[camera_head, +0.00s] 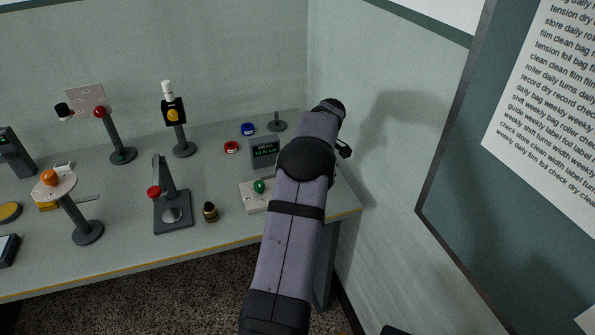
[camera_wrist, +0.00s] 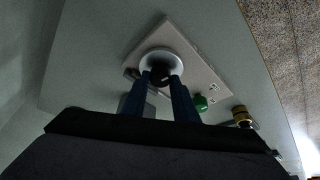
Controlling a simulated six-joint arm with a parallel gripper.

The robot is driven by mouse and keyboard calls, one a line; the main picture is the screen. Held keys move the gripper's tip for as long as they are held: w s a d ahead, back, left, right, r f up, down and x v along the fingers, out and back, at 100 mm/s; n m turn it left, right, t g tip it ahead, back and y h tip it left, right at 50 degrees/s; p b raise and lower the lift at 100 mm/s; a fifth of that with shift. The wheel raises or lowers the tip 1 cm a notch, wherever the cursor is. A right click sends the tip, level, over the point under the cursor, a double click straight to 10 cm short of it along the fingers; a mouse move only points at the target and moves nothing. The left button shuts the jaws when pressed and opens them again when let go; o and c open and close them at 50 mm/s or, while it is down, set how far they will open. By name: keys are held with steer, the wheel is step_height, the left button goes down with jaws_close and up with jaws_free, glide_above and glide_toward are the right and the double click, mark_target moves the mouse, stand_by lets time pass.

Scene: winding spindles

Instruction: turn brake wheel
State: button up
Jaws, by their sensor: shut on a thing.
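The brake wheel (camera_wrist: 160,55) shows in the wrist view as a pale round piece with a dark centre, on a white plate (camera_wrist: 185,43). My gripper (camera_wrist: 161,77) has its two blue fingers at the wheel's near side, shut on it. The exact contact is dark and hard to see. In the head view the plate (camera_head: 250,197) shows only at its left part, with a green knob (camera_head: 260,186) on it. My arm hides the wheel and my gripper there. A small dark display (camera_head: 264,151) behind the plate seems to read 10 N cm.
A black and brass piece (camera_head: 210,212) stands left of the plate. A lever stand (camera_head: 172,213) with a red knob is farther left. Red (camera_head: 231,147) and blue (camera_head: 248,129) round pieces lie behind. The wall is close on the right.

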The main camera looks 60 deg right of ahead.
stand_by(0.3)
steer(key=o, duration=1.1)
steer(key=shift+c, duration=0.2)
steer(key=b+v, duration=0.1)
steer(key=v, duration=0.6)
steer(key=shift+r, duration=0.15)
steer(key=shift+s, duration=0.15)
steer(key=w+a+g+y+p, duration=0.1)
steer(key=w+a, duration=0.4)
steer(key=a, duration=0.5)
steer(key=w+a+g+p, duration=0.1)
steer(key=w+a, duration=0.5)
steer(key=a, duration=0.3)
steer(key=w+a+y+p, duration=0.1)
steer(key=w+a, duration=0.4)
steer(key=a, duration=0.5)
steer(key=s+a+n+g+p, duration=0.15)
steer(key=s+a, duration=0.25)
steer(key=a, duration=1.1)
steer(key=s+a+f+h+p, duration=0.1)
steer(key=s+a+f, duration=0.2)
steer(key=s+a, duration=0.6)
steer(key=shift+s+a+g+p, duration=0.25)
steer(key=shift+a+g+p, duration=0.1)
steer(key=shift+a+g, duration=0.1)
